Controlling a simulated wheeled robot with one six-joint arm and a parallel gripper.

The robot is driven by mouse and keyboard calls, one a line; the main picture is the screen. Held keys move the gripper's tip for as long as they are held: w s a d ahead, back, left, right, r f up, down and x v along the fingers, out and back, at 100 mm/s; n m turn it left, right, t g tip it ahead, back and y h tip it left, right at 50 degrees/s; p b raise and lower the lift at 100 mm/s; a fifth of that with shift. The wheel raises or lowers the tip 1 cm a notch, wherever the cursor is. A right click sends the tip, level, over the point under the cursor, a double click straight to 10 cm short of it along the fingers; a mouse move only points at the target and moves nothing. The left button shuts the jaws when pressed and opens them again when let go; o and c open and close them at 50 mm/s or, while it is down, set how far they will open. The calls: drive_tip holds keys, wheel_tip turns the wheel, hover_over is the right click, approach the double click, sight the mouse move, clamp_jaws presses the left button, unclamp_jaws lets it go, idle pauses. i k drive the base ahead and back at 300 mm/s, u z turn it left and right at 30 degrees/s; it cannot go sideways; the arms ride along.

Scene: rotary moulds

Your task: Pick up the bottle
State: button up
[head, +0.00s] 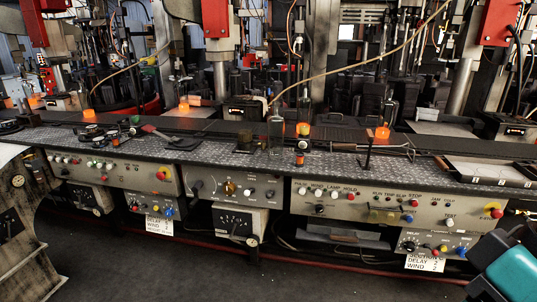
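A clear glass bottle (276,132) stands upright near the middle of the picture, on the dark textured ledge above the control panels. It is see-through, so its outline is faint against the dark machinery. Nothing is touching it from my side. My gripper's fingers are not in view. Only a teal and dark part, which looks like my arm, shows at the lower right corner, far from the bottle.
An upright lever (369,148) rises at right. The floor (270,283) in front is clear.

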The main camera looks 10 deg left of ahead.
sight(276, 123)
drive_tip(key=z, duration=0.35)
drive_tip(key=k, duration=0.2)
drive_tip(key=u, duration=1.4)
drive_tip(key=i, duration=0.85)
drive_tip(key=u, duration=0.35)
drive_tip(key=i, duration=0.9)
drive_tip(key=z, duration=0.75)
drive_tip(key=i, duration=0.65)
drive_tip(key=z, duration=0.7)
